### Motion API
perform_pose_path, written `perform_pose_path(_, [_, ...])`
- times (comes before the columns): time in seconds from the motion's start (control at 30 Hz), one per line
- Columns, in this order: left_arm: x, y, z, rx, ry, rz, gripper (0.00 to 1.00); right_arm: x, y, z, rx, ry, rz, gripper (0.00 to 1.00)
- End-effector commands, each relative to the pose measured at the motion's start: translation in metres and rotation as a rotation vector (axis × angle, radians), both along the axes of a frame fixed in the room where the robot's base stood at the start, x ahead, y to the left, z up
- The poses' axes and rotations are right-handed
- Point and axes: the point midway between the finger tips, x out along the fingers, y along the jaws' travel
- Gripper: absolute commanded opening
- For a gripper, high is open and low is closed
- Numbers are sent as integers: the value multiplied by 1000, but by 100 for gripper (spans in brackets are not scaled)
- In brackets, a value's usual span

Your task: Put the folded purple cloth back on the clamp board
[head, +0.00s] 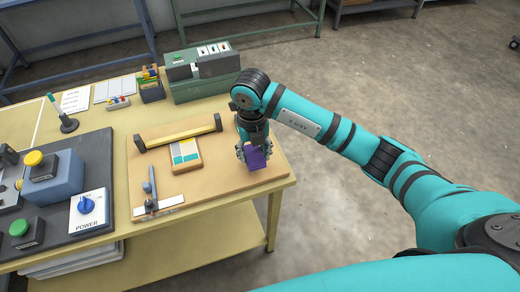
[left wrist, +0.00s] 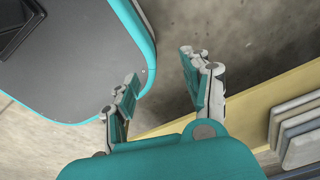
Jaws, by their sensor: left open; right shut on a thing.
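The folded purple cloth (head: 257,160) is a small dark block in the head view, over the right part of the tan clamp board (head: 222,183). My right gripper (head: 254,152) points down and is shut on the cloth. I cannot tell whether the cloth touches the board. The board carries a yellow clamp bar (head: 180,133) with black ends along its back. My left gripper (left wrist: 160,68) shows only in the left wrist view, open and empty, away from the board.
The control panel (head: 92,155) with buttons and a POWER dial stands left. A green box (head: 205,88) stands behind. The yellow table's (head: 232,218) right edge is close to the cloth.

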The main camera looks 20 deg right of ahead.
Motion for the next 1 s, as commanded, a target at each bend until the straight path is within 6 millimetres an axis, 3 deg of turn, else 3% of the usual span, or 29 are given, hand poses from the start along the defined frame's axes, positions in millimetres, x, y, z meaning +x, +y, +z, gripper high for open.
perform_pose_path(0.27, [-4, -11, 9, -13, 5, -4, 48, 16, -23, -1, 0, 1, -3, 16])
perform_pose_path(0.5, [-4, -11, 20, -13, 6, -4, 48, 15, -21, -35, 1, 2, 1, 16])
perform_pose_path(0.87, [-5, -5, 16, -6, 5, -1, 48, 15, -21, -41, 1, -1, 1, 16])
perform_pose_path(0.9, [-5, -5, 16, -6, 6, -1, 48, 15, -21, -41, 1, -1, 1, 48])
perform_pose_path(1.0, [-5, -4, 17, -5, 6, 1, 48, 15, -21, -40, 1, -1, 1, 61])
